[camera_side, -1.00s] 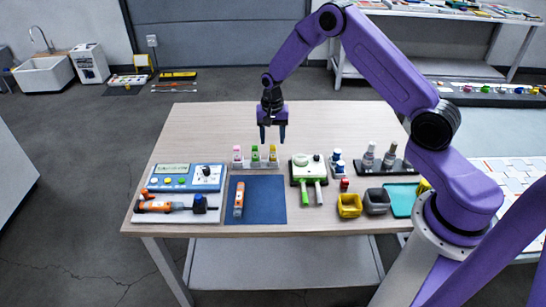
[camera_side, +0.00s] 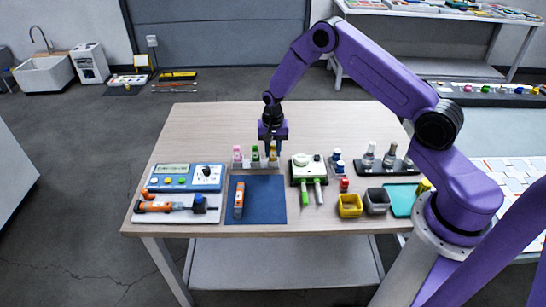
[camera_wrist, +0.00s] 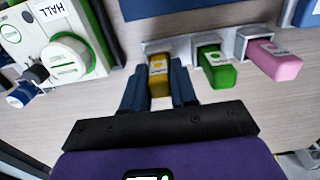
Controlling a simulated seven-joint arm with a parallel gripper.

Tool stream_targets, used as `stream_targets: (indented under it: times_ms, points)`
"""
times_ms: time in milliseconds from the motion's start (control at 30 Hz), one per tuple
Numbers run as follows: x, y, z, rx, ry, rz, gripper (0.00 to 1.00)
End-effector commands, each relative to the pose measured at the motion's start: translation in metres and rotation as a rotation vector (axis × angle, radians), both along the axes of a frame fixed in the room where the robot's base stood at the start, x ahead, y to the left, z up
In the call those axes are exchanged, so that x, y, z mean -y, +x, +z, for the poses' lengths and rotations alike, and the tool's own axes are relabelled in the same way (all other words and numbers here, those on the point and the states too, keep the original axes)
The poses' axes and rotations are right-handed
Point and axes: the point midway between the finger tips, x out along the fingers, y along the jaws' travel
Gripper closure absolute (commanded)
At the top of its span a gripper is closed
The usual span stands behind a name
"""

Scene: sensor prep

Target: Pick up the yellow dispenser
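The yellow dispenser (camera_side: 273,155) stands upright in the right slot of a small grey rack, with the green dispenser (camera_side: 255,154) and the pink dispenser (camera_side: 237,155) to its left. In the wrist view the yellow dispenser (camera_wrist: 158,78) is at the left end of the row. My gripper (camera_side: 274,150) is pointing down over it. In the wrist view my gripper (camera_wrist: 159,92) has one dark finger on each side of the yellow dispenser. The fingers are apart, about as wide as before. Whether either finger touches it is hard to tell.
The green dispenser (camera_wrist: 216,70) stands close beside one finger. A white and green device (camera_side: 307,170) is to the right of the rack. A blue mat (camera_side: 264,203) with an orange tool lies in front. The table behind the rack is clear.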

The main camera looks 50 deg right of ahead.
Motion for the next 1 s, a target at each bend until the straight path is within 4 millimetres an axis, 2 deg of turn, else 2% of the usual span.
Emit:
stream_targets:
  times_ms: [267,467,667,867,1000]
  points:
    - [0.0,0.0,0.001,0.0,0.0,0.0,1.0]
    - [0.0,0.001,0.01,0.001,0.0,0.0,1.0]
    - [0.0,-0.001,0.035,0.001,0.0,0.0,1.0]
    - [-0.002,-0.024,0.061,0.001,0.0,0.001,1.0]
    - [-0.004,-0.044,0.086,0.003,0.0,0.001,1.0]
